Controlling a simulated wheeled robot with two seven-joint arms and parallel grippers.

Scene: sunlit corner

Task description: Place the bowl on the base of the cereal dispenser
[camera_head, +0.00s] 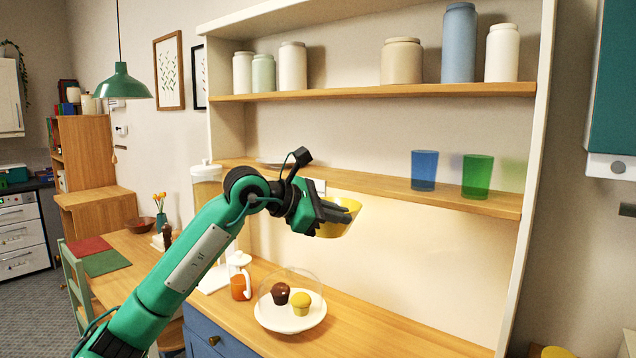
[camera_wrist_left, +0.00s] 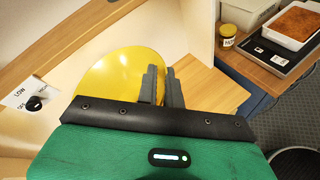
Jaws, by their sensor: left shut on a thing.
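A yellow bowl (camera_head: 335,229) is held by my left gripper (camera_head: 334,212) in front of the hutch, above the counter and clear of it. The gripper is shut on the bowl's edge; in the left wrist view the bowl (camera_wrist_left: 110,78) lies on the left side of the fingers (camera_wrist_left: 161,86). The cereal dispenser (camera_head: 206,188) stands on the counter at the left, with a white lid and a clear container. My arm hides its middle. Part of its white base (camera_head: 213,281) shows below my arm. My right gripper is not in view.
The hutch shelf (camera_head: 440,194) holds a blue glass (camera_head: 424,171) and a green glass (camera_head: 477,176). The counter right of the plate is clear.

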